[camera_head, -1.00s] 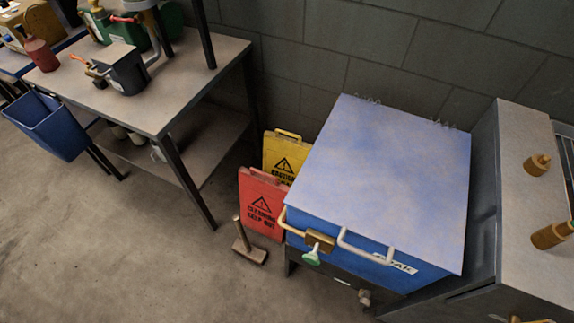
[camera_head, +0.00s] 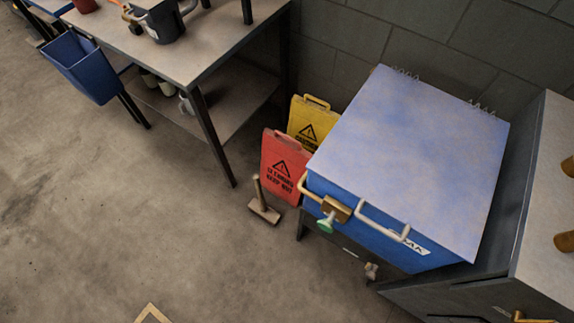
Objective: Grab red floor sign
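The red floor sign (camera_head: 284,170) stands on the concrete floor near the middle of the view. It is a flat, upright panel, slightly tilted, with a black warning triangle and lettering. A yellow floor sign (camera_head: 311,122) stands just behind it, partly hidden by it. The red sign's right edge is close to the blue box. I cannot tell whether they touch. My gripper is not in view.
A mallet (camera_head: 264,210) stands on its head in front of the red sign. The lidded blue box (camera_head: 410,160) is at right, a metal workbench (camera_head: 215,42) at upper left. A blue bin (camera_head: 82,68) hangs there. A tan angular shape (camera_head: 152,313) shows at the bottom edge. The left floor is clear.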

